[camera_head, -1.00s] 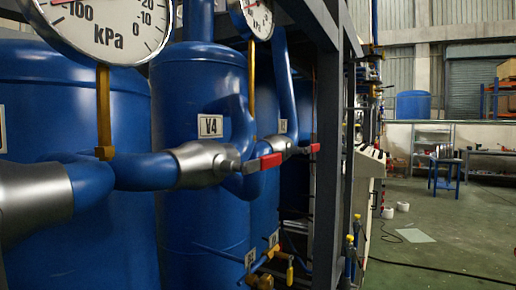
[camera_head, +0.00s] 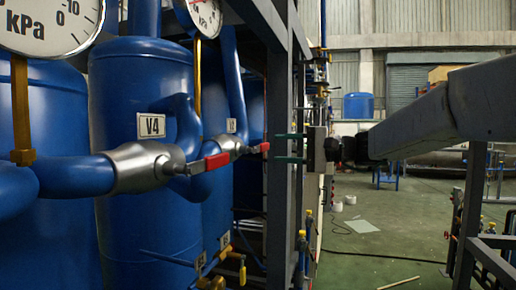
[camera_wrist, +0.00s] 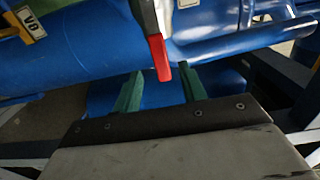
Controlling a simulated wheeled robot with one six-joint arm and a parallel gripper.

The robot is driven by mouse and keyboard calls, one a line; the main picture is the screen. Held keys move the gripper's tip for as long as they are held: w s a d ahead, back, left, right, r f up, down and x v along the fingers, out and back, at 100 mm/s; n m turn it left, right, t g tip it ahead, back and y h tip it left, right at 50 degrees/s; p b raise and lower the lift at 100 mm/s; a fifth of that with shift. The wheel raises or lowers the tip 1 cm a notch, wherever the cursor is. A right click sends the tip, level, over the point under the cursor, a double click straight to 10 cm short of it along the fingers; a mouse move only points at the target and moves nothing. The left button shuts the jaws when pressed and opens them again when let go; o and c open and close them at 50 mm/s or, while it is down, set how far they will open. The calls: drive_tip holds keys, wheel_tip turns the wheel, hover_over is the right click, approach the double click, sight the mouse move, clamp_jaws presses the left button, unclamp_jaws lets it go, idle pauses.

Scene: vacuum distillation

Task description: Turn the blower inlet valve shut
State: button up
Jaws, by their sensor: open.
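In the head view a red-handled valve (camera_head: 217,161) with a silver body sits on the blue pipe by the V4 tank. A second red-handled valve (camera_head: 262,148) lies farther along. Which is the blower inlet valve I cannot tell. My gripper (camera_head: 278,148) is open, its two green fingers pointing left, just right of the farther red handle in the picture. In the wrist view a red lever handle (camera_wrist: 159,58) hangs with its tip in line with the gap between the fingers (camera_wrist: 162,74). Contact cannot be made out, and the fingers hold nothing.
A dark frame post (camera_head: 280,210) stands beside the fingers, close in the picture. Blue tanks (camera_head: 115,80) and a kPa gauge (camera_head: 50,22) fill the left. A label plate (camera_wrist: 32,24), seemingly V8, shows in the wrist view. Open floor (camera_head: 400,235) lies at right.

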sight(266, 147)
drive_tip(key=x, duration=0.7)
drive_tip(key=shift+w+a, duration=0.15)
drive_tip(key=shift+a, duration=0.15)
clamp_jaws()
